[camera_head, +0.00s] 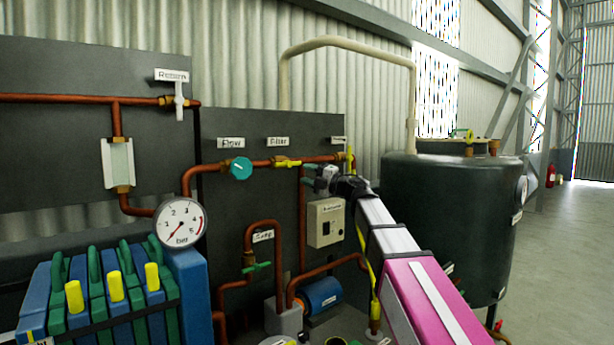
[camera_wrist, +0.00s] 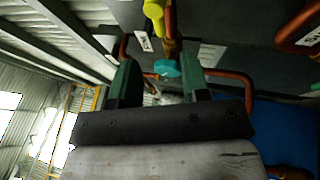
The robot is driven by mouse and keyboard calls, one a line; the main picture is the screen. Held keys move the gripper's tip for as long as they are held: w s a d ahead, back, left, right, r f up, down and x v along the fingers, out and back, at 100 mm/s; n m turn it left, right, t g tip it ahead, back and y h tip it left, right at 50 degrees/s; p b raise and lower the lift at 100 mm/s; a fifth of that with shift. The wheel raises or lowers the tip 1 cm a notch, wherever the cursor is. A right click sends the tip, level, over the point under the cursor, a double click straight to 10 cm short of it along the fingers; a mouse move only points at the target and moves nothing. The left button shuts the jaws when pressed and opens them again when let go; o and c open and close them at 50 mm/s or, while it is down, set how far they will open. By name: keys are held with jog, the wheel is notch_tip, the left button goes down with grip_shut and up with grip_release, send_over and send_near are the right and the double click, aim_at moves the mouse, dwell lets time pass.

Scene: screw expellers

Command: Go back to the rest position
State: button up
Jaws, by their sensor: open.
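My gripper (camera_head: 318,178) is at the end of my raised arm, in front of the dark pipe panel (camera_head: 225,135). I cannot tell whether a finger touches the valve.
A dark tank (camera_head: 450,220) stands right of the panel, beside my arm. A pressure gauge (camera_head: 180,223) and a blue and green filter press (camera_head: 95,295) are at the lower left. A blue motor (camera_head: 320,297) lies below the switch box. Open floor (camera_head: 570,250) is at the right.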

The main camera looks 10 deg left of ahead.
jog(key=w+d+f+m+t+h, duration=0.3)
jog(key=d+f+m+t+h, duration=0.15)
jog(key=d+f+m, duration=0.25)
jog(key=w+d+f+m+t+h, duration=0.35)
jog(key=d+f+m+h, duration=0.25)
jog(key=d+f+m, duration=0.2)
jog(key=w+d+f+m+t+h, duration=0.3)
jog(key=d+f+m+t+h, duration=0.1)
jog(key=d+f+m+h, duration=0.25)
jog(key=s+d+f+m+g+h, duration=0.2)
jog(key=s+d+f+m+g, duration=0.15)
jog(key=d+f, duration=0.4)
jog(key=s+d+f+m+g+h, duration=0.3)
jog(key=d+f+m, duration=0.1)
jog(key=f, duration=0.7)
jog(key=s+d+f+m+g+y, duration=0.2)
jog(key=s+f+m+g, duration=0.3)
jog(key=s+f+g, duration=0.6)
jog(key=s+d+f, duration=0.1)
jog(key=s+f, duration=0.8)
jog(key=s, duration=0.2)
jog(key=shift+s+d, duration=0.15)
jog(key=shift+s, duration=0.1)
